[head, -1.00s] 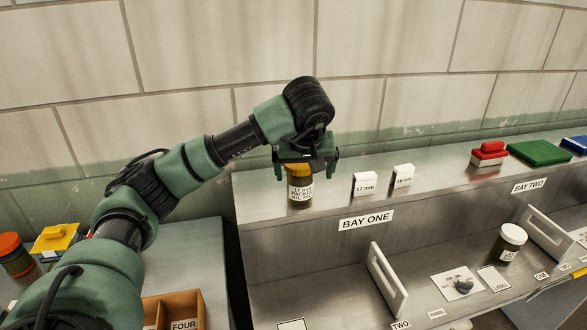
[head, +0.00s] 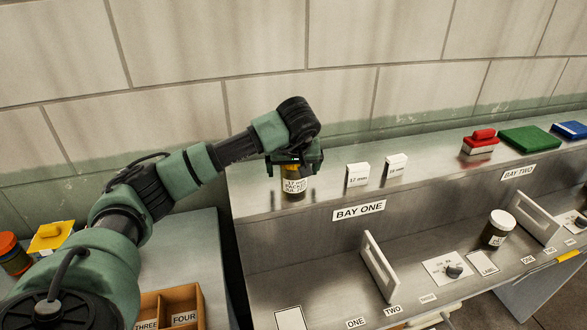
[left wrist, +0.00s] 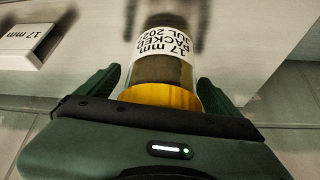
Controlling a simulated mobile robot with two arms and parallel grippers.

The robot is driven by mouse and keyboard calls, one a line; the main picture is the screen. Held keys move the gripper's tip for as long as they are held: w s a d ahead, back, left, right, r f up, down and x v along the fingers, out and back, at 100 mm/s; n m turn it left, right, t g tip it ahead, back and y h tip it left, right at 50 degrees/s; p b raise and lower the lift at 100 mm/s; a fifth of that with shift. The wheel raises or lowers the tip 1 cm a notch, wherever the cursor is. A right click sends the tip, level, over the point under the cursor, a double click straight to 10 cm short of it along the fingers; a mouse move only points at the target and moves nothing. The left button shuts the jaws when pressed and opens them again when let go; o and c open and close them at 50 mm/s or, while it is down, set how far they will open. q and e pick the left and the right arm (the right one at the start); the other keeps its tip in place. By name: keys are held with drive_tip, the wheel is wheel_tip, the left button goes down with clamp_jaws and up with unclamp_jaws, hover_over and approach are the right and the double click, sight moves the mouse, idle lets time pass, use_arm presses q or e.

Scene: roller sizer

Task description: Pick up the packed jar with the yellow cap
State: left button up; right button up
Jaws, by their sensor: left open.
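The packed jar (head: 295,186), with a label reading 17 mm PACKED, stands upright on the upper steel shelf above the BAY ONE sign. My left gripper (head: 296,163) is directly over the jar, pointing down. Its fingers (left wrist: 160,92) are open, one on each side of the cap, with small gaps visible. My right gripper is not in view.
White blocks marked 17 mm (head: 358,175) and another size (head: 396,166) stand right of the jar. A wooden sorting box (head: 180,300) lies at lower left.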

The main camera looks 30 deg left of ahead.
use_arm(q)
drive_tip(key=c, duration=1.8)
drive_tip(key=shift+r, duration=0.1)
drive_tip(key=shift+c, duration=0.2)
